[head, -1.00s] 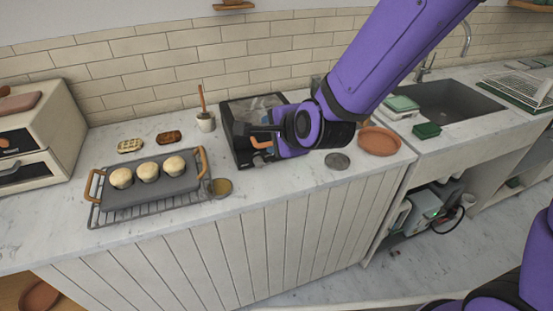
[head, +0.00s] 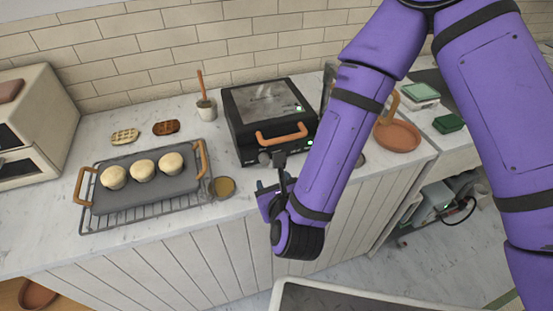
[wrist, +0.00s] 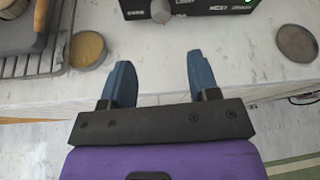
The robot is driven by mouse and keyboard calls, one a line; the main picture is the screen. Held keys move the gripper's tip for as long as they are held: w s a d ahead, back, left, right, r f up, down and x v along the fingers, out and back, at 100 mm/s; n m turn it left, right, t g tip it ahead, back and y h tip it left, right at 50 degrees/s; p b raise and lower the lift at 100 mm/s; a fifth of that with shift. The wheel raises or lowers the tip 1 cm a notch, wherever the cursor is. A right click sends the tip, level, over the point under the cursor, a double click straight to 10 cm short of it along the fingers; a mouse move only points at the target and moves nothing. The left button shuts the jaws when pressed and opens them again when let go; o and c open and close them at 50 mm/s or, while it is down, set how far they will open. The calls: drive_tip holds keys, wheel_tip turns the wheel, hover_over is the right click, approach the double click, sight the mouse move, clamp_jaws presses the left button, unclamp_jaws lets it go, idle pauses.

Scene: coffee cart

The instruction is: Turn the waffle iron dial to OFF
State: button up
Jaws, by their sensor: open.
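The waffle iron (head: 238,128) is a black box with an orange handle on the back half of the counter. Its front panel (wrist: 205,8) shows at the top of the wrist view, with small white lettering and a green light. The grey dial (wrist: 161,11) sticks out of this panel, cut by the top edge; I cannot tell its setting. My gripper (wrist: 160,62) is open and empty, its two blue fingers pointing toward the panel, apart from the dial and roughly in line with it. In the head view my gripper (head: 272,184) is in front of the waffle iron, partly hidden by my arm.
A grey tray of dough balls (head: 148,189) lies on a wire rack at the left. A round tan dish (wrist: 87,49) stands left of my gripper and a grey disc (wrist: 296,42) to its right. An orange pan (head: 399,137) is farther right. The counter before the panel is clear.

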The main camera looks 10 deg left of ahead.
sight(266, 163)
drive_tip(key=x, duration=1.1)
drive_tip(key=shift+d, duration=0.15)
drive_tip(key=c, duration=0.9)
drive_tip(key=shift+s, duration=0.1)
drive_tip(key=shift+f+n+t+h, duration=0.15)
drive_tip(key=shift+n+t+h, duration=0.9)
drive_tip(key=shift+n, duration=0.95)
